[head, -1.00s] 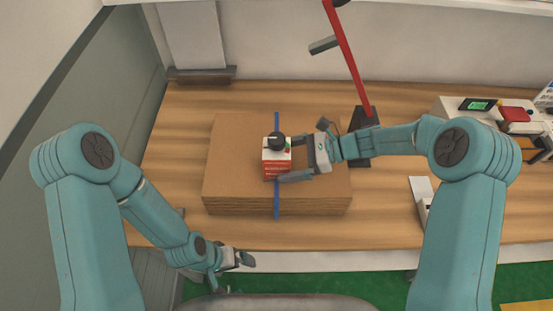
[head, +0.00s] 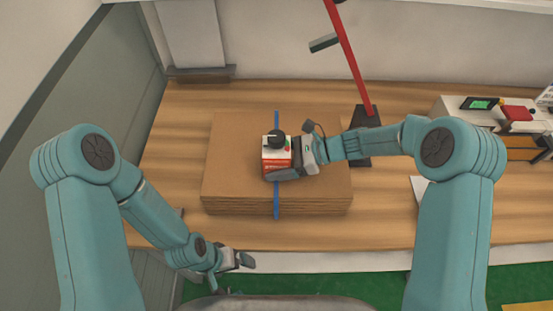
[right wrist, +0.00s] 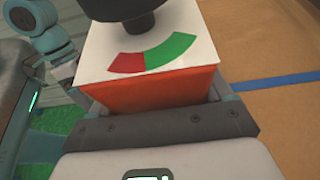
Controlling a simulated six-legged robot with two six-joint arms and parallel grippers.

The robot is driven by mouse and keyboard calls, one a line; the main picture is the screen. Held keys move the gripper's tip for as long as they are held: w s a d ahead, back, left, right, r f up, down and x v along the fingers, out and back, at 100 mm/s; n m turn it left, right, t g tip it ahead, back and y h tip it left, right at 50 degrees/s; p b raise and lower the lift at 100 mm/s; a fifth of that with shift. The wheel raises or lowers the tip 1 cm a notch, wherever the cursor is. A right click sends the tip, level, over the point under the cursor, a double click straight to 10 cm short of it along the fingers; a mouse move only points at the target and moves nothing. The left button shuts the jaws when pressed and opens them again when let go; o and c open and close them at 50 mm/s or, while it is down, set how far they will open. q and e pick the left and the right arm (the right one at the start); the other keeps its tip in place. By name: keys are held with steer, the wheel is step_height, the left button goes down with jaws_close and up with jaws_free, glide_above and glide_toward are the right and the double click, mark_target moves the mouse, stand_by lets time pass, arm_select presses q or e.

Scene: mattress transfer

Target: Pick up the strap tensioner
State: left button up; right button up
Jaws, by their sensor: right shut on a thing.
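The strap tensioner (head: 272,158) is a small red box with a white top and a black knob. It sits on the blue strap (head: 276,202) that runs over a stack of cardboard (head: 230,150). In the right wrist view the tensioner (right wrist: 150,95) fills the middle, with a red and green dial on its white top. My right gripper (head: 282,172) is shut on the tensioner from the right. My left gripper (head: 240,262) is low at the table's front edge, away from the stack, and its jaws are too small to read.
A red post (head: 348,60) on a dark base stands behind the right forearm. A device with a green screen (head: 480,104) stands at the far right of the wooden table (head: 390,205). The table left of the stack is clear.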

step_height(320, 180, up, 20)
steer(key=b, duration=0.2)
glide_above(276, 137)
steer(key=shift+w, duration=0.1)
steer(key=shift+f, duration=0.2)
steer(key=shift+f+b, duration=0.45)
steer(key=shift+b, duration=0.05)
steer(key=shift+f, duration=0.2)
steer(key=shift+f+b, duration=0.35)
steer(key=shift+f, duration=0.05)
steer(key=shift+f+b, duration=0.4)
steer(key=shift+f, duration=0.2)
steer(key=shift+f+b, duration=0.3)
steer(key=shift+f, duration=0.2)
steer(key=shift+f, duration=0.2)
steer(key=shift+f+b, duration=0.3)
steer(key=shift+f, duration=0.05)
